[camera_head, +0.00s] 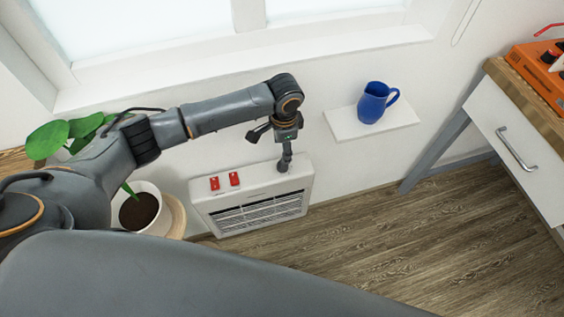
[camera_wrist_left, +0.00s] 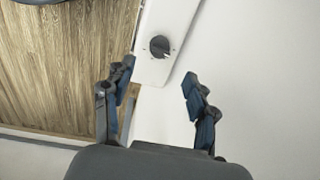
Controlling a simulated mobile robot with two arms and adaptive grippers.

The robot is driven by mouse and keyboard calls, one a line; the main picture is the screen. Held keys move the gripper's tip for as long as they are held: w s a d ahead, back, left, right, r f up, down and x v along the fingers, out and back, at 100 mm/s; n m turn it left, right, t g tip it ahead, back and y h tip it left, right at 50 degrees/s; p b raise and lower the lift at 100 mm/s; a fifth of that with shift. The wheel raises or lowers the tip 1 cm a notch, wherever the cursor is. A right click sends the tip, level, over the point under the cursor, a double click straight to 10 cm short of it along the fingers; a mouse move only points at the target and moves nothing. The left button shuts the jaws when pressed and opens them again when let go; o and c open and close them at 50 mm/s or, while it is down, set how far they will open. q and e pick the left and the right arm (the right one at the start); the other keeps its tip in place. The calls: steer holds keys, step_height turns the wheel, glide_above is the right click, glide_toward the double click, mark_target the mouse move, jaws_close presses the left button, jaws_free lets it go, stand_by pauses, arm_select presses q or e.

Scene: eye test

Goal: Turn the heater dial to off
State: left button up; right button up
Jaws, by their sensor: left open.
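The heater (camera_head: 252,208) is a low white box with a slatted grille against the wall under the window. In the left wrist view its white top (camera_wrist_left: 172,18) carries a round black dial (camera_wrist_left: 159,47) with small marks around it; which mark it points to is too small to tell. My left gripper (camera_head: 270,149) is open above the right end of the heater. In the left wrist view the dial shows just beyond the spread fingertips of this gripper (camera_wrist_left: 158,72), roughly between them, with nothing held. In the head view the dial is hidden by the gripper. My right gripper is not in view.
Two red switches (camera_head: 225,181) sit on the heater's top left. A potted plant (camera_head: 140,208) stands left of it. A blue jug (camera_head: 373,103) stands on a white wall shelf (camera_head: 345,124) to the right. A workbench (camera_head: 520,145) is far right; the wooden floor (camera_head: 400,250) between is clear.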

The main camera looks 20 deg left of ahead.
arm_select(q)
steer(key=f, duration=0.6)
steer(key=f+b, duration=0.1)
steer(key=f, duration=0.2)
steer(key=shift+w+a+f, duration=0.15)
steer(key=shift+w+f, duration=0.1)
steer(key=shift+f, duration=0.05)
steer(key=shift+c, duration=0.4)
steer(key=c, duration=1)
steer(key=shift+r+n+p, duration=0.15)
steer(key=shift+n+p, duration=0.25)
steer(key=shift+p, duration=0.3)
steer(key=shift+c, duration=0.2)
steer(key=shift+n, duration=0.3)
